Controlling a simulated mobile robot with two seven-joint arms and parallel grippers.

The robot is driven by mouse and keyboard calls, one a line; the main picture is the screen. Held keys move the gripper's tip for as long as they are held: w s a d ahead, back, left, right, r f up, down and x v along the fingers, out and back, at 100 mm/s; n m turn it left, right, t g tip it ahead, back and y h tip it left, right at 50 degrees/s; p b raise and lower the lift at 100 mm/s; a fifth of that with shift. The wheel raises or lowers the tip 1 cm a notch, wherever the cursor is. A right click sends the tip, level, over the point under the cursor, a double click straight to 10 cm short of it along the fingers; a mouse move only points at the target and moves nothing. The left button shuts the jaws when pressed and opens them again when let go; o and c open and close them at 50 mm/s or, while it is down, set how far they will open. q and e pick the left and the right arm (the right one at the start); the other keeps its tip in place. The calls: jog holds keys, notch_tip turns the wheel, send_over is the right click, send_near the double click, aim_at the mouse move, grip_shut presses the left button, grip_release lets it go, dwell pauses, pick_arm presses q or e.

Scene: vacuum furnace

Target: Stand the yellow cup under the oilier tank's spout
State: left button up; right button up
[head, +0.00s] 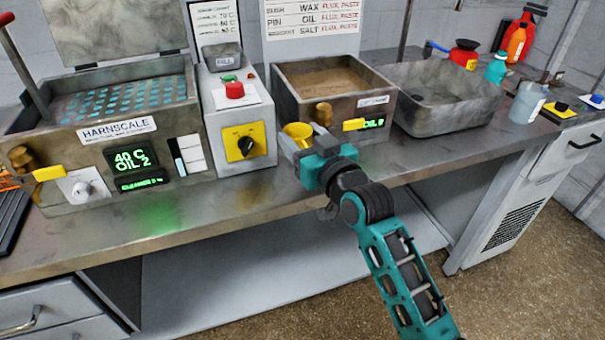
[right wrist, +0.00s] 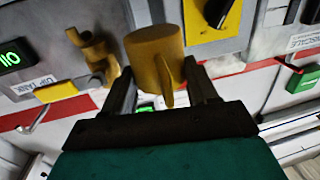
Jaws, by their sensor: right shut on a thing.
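The yellow cup (head: 297,132) is in my right gripper (head: 305,150), roughly upright with its mouth up. In the right wrist view the cup (right wrist: 153,50) has its handle between the two fingers. The cup is just left of the brass spout (head: 323,113) of the right tank (head: 294,105), near its front; the gap is hard to judge. The spout also shows in the right wrist view (right wrist: 95,52), beside the cup. The left tank (head: 75,135) has a display reading 40 C, OIL 2 and its own brass spout (head: 20,157). The right tank's display (head: 373,123) is partly hidden. My left gripper is not in view.
A control box (head: 240,130) with a red button and black knob stands between the tanks. A grey basin (head: 437,98) is right of the right tank. Bottles and a beaker (head: 527,102) stand farther right. The bench's front strip (head: 235,205) is clear.

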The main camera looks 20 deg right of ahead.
notch_tip(320, 180, down, 8)
jog(key=shift+r, duration=0.25)
jog(key=shift+f+b, duration=0.1)
jog(key=shift+b, duration=0.2)
jog(key=o, duration=1.1)
jog(key=shift+o, duration=0.2)
jog(key=shift+f, duration=0.1)
